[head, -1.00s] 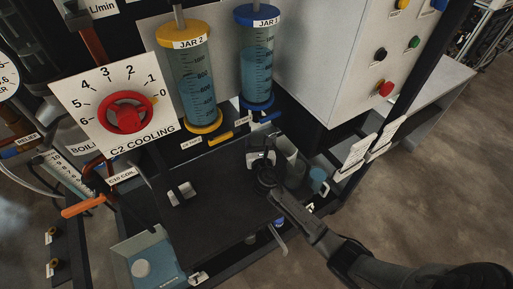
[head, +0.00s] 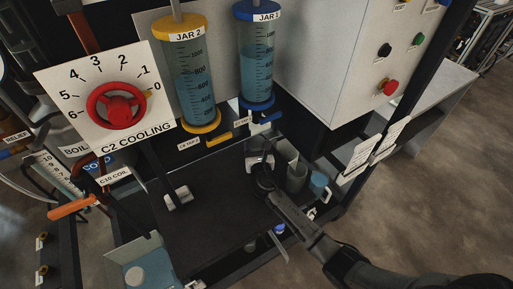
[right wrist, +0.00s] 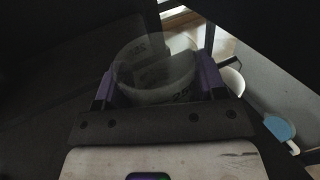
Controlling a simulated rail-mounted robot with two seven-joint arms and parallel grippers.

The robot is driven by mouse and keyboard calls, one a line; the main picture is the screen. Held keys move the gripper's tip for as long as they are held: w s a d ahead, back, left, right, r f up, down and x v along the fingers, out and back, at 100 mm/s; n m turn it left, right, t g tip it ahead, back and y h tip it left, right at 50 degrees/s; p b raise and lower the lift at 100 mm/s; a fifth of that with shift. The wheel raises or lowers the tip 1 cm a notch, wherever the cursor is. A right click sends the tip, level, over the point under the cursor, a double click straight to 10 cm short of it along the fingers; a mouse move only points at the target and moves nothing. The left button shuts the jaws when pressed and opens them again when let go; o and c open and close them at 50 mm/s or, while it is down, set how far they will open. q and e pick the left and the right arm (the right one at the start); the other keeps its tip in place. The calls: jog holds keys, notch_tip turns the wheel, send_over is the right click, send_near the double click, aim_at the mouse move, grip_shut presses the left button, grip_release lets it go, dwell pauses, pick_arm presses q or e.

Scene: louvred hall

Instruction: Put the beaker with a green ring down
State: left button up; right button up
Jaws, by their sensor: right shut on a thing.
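My right gripper (head: 262,164) is over the back right of a dark work surface (head: 215,225) in the head view. In the right wrist view its two purple-edged fingers (right wrist: 156,84) are shut on a clear beaker (right wrist: 155,70), one on each side. The beaker has faint markings. Its green ring cannot be made out, and the gripper body hides its lower part. Whether its base touches the surface cannot be told. My left gripper is not in view.
Jar 2 (head: 190,85) and Jar 1 (head: 257,65) rise behind. A small pale fixture (head: 178,198) is at left. The middle surface is clear.

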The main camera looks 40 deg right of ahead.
jog(key=shift+f, duration=0.15)
jog(key=o, duration=1)
jog(key=shift+s+a+r, duration=0.15)
jog(key=shift+r, duration=0.1)
jog(key=p+v, duration=0.3)
jog(key=v, duration=0.7)
jog(key=shift+s+a, duration=0.1)
jog(key=shift+s, duration=0.1)
jog(key=shift+s+a+f+p, duration=0.1)
jog(key=shift+s+a+p, duration=0.25)
jog(key=shift+s, duration=0.2)
jog(key=shift+d, duration=0.1)
